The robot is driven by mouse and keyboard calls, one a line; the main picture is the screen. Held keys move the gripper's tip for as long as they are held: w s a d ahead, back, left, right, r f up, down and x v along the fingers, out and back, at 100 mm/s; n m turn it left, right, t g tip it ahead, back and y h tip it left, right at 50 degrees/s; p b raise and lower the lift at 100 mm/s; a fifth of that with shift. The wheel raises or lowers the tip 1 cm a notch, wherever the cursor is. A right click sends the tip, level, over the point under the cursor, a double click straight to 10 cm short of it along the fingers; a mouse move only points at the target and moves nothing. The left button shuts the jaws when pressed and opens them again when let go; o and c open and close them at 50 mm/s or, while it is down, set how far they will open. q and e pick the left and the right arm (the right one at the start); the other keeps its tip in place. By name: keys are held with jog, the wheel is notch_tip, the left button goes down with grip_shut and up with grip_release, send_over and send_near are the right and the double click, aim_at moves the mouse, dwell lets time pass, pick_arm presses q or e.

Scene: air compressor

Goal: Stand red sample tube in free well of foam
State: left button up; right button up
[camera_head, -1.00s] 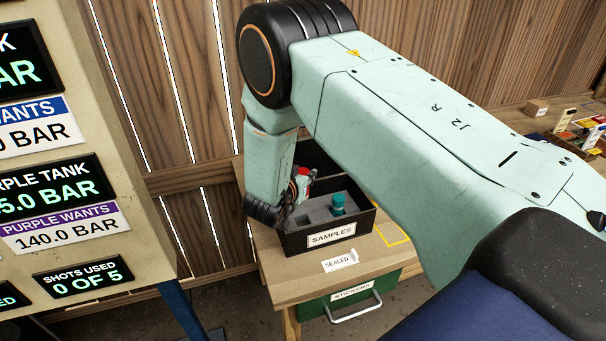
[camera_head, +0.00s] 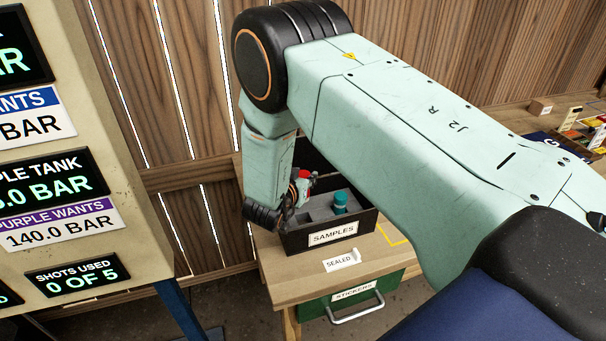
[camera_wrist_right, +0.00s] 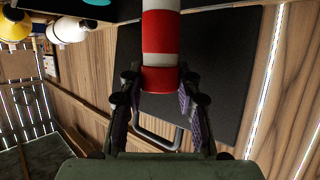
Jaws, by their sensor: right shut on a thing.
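The red sample tube (camera_wrist_right: 161,32), red with a white band, is between the fingers of my right gripper (camera_wrist_right: 158,84) in the right wrist view. That gripper is shut on it. In the head view the right gripper (camera_head: 300,188) is at the back left of the black SAMPLES box, with a bit of red showing at it. Grey foam (camera_head: 321,213) fills the box. A teal-capped tube (camera_head: 340,201) stands in the foam's right part. My arm and gripper hide the foam's back left, and I cannot tell whether the tube touches the foam. My left gripper is not in view.
The SAMPLES box (camera_head: 302,242) stands on a small wooden table (camera_head: 290,285) with a SEALED label and a green STICKERS drawer (camera_head: 350,297). A gauge panel (camera_head: 133,210) stands at left. A plank wall is close behind. Small boxes lie on a bench at far right.

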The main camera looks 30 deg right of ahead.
jog(key=shift+s+f+b, duration=0.2)
jog(key=shift+f+b, duration=0.6)
jog(key=shift+f, duration=0.35)
jog(key=f, duration=0.1)
jog(key=f+b, duration=0.2)
jog(key=shift+w, duration=0.25)
jog(key=shift+f, duration=0.3)
jog(key=shift+s+b, duration=0.2)
jog(key=shift+b, duration=0.15)
jog(key=shift+w+f, duration=0.15)
jog(key=shift+s, duration=0.2)
jog(key=shift+w, duration=0.15)
jog(key=shift+f, duration=0.1)
